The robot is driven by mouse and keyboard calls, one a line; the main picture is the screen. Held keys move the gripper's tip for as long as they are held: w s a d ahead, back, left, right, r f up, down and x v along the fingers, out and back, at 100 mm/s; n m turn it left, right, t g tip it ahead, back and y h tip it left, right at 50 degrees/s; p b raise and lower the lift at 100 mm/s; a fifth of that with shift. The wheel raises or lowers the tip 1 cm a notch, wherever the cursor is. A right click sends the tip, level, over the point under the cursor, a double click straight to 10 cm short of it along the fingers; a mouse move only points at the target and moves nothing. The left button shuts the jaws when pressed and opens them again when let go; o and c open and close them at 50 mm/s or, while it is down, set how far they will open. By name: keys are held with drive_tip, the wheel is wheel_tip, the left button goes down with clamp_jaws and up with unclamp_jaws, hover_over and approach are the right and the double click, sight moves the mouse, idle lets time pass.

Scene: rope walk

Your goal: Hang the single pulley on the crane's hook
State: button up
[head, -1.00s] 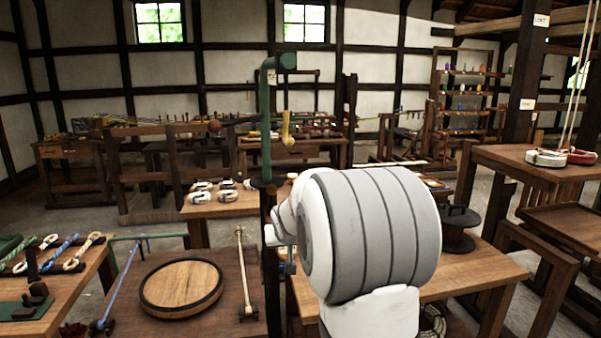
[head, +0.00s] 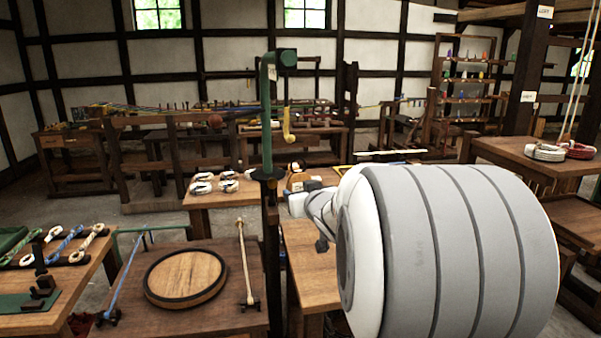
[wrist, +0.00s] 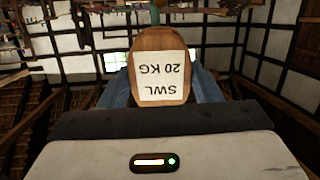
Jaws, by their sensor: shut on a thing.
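The single pulley is a wooden block with a white "SWL 20 KG" label, upside down in the wrist view (wrist: 161,50). My gripper (wrist: 160,88) is shut on it, with a blue finger on each side. In the head view the pulley (head: 296,181) shows small at the tip of my gripper (head: 306,184), partly hidden by it. The crane (head: 266,120) is a green post with a short top arm. Its yellow hook (head: 288,127) hangs from that arm, empty. The pulley appears below the hook and apart from it; the depth between them is unclear.
A table with a round wooden lid (head: 186,277) stands left of the crane post. Rope coils (head: 545,152) sit on a table at right. My arm hides much of the right foreground.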

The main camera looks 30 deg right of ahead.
drive_tip(key=s+a+r+n+t+y+p, duration=0.1)
drive_tip(key=s+a+r+n+t+y, duration=0.1)
drive_tip(key=s+r, duration=0.3)
drive_tip(key=shift+w+d+f+b, duration=0.15)
drive_tip(key=shift+w+d, duration=0.35)
drive_tip(key=shift+w, duration=1.75)
drive_tip(key=shift+w+d+f+b, duration=0.15)
drive_tip(key=shift+w+d, duration=0.4)
drive_tip(key=shift+w, duration=1.7)
drive_tip(key=shift+w+d+f+b, duration=0.15)
drive_tip(key=shift+w+d, duration=0.35)
drive_tip(key=shift+w, duration=1.75)
drive_tip(key=shift+r, duration=0.1)
drive_tip(key=o, duration=1.2)
drive_tip(key=shift+s, duration=0.1)
